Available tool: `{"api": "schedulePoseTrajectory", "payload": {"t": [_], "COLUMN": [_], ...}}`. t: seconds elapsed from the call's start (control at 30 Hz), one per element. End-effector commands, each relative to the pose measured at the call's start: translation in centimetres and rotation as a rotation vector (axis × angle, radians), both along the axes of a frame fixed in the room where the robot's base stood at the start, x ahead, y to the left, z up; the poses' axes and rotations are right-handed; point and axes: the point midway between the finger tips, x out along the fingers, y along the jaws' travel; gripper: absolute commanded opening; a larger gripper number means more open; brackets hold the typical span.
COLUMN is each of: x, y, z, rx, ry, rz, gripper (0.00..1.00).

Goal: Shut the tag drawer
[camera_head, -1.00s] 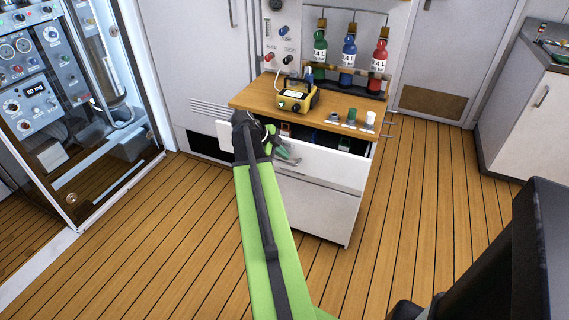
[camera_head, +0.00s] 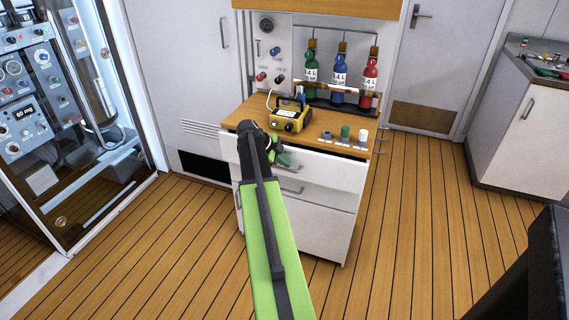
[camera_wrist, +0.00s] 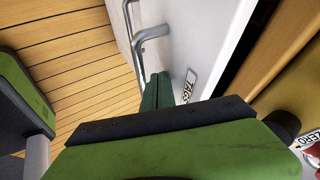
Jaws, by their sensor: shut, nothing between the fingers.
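The tag drawer (camera_head: 325,172) is the white top drawer of the cabinet under the wooden worktop. Its front stands close under the worktop edge, and no contents show; I cannot tell whether it is fully flush. In the wrist view, the white drawer front (camera_wrist: 205,35) carries a small label reading TAGS (camera_wrist: 189,86) and a grey bar handle (camera_wrist: 150,34). My gripper (camera_head: 284,160) is at the left part of the drawer front. Its green fingers (camera_wrist: 157,92) are shut and empty, with the tips at or very near the front beside the label.
A yellow device (camera_head: 291,115) and several small capped items (camera_head: 345,133) stand on the worktop (camera_head: 245,110). Green, blue and red bottles (camera_head: 340,72) are behind. A lower drawer (camera_head: 300,215) is below. The wooden floor (camera_head: 415,230) at the right is clear.

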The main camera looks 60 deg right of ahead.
Motion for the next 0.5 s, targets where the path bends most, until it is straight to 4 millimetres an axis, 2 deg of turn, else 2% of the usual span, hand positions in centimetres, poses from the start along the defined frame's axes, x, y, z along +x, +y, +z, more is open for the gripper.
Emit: {"api": "schedulePoseTrajectory", "payload": {"t": [0.27, 0.37, 0.5], "x": [0.1, 0.2, 0.6], "y": [0.2, 0.7, 2.1], "z": [0.4, 1.3, 3.7], "rx": [0.0, 0.0, -0.001], "ry": [0.0, 0.001, 0.0], "rz": [0.0, 0.001, 0.001], "gripper": [0.0, 0.0, 0.0]}}
